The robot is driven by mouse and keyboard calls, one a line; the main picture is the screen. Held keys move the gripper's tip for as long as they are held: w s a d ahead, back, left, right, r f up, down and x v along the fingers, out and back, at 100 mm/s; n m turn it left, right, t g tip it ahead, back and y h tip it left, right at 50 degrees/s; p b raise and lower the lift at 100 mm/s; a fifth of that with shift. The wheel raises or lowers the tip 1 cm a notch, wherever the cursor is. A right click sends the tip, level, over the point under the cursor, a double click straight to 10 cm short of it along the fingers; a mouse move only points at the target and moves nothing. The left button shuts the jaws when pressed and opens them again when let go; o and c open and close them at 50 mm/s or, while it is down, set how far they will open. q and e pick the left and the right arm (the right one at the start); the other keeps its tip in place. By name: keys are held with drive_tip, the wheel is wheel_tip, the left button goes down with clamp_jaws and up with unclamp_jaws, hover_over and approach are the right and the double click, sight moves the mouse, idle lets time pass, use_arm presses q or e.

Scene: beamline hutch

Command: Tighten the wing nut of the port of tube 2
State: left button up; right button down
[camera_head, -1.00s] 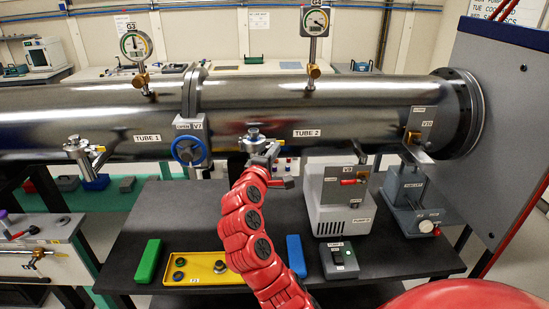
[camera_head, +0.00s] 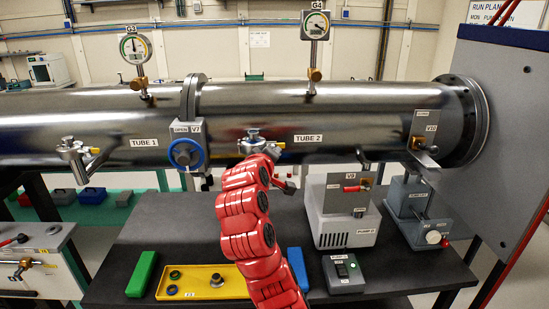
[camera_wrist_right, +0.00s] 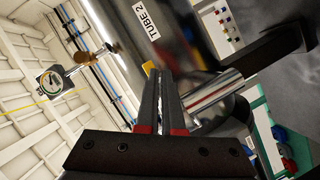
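The steel tube 2 (camera_head: 350,115) runs across the view, with its label beside the port. The port of tube 2 (camera_head: 253,138) is a small metal fitting on the tube's front, with a yellow tab (camera_head: 278,146) at its right. My right gripper (camera_wrist_right: 162,75) is at the port, mostly hidden behind my red arm in the head view. In the right wrist view its two dark fingers lie close together with a narrow gap. The yellow tab (camera_wrist_right: 149,68) shows beside their tips, and a shiny cylinder (camera_wrist_right: 212,92) lies to their right. What lies between the tips is hidden. My left gripper is out of view.
Valve V7 with its blue wheel (camera_head: 186,153) stands just left of the port. The tube 1 port (camera_head: 75,152) is farther left. Below, the dark bench (camera_head: 130,232) holds a yellow tray (camera_head: 195,286), green and blue blocks, a pump (camera_head: 340,220) and a switch box (camera_head: 343,272).

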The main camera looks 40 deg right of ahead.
drive_tip(key=shift+f, duration=0.2)
drive_tip(key=c, duration=1.3)
unclamp_jaws()
drive_tip(key=shift+d+r, duration=0.1)
drive_tip(key=shift+s, duration=0.1)
drive_tip(key=v, duration=1.7)
drive_tip(key=shift+s+r, duration=0.1)
drive_tip(key=shift+r, duration=0.05)
